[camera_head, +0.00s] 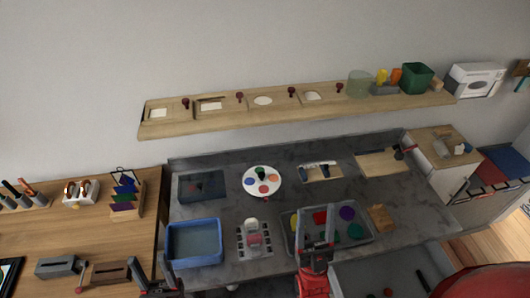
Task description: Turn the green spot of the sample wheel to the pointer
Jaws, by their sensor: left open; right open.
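The sample wheel (262,189) is a white disc lying on the grey worktop, with several coloured spots and a dark upright piece near its middle. A dark green spot seems to lie near its far side, but the spots are too small to tell surely. My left gripper (157,272) is open and empty at the bottom left, well short of the wheel. My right gripper (315,230) is open over the grey tray, right of and nearer than the wheel.
A blue bin (194,262), a white rack (268,252) and a grey tray (364,238) of coloured pieces stand on the near side of the worktop. A wooden shelf (220,126) runs above the back.

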